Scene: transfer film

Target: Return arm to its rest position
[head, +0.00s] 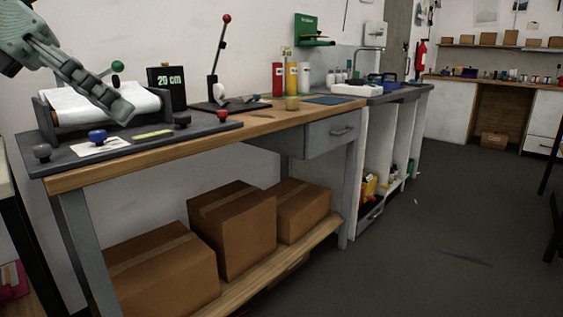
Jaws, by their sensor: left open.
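My left gripper (97,92) comes in from the upper left and hangs over the workbench. It is open, and I see nothing held in it. Its fingers overlap a white roll (80,103) in a dark device on a grey board in the picture, and I cannot tell whether they touch it. My right gripper is not in view.
The wooden workbench (190,145) holds a black "20 cm" sign (166,87), a lever stand (213,88) with a red knob and several bottles. Cardboard boxes (233,229) fill its lower shelf. The dark floor (440,230) at the right is mostly clear.

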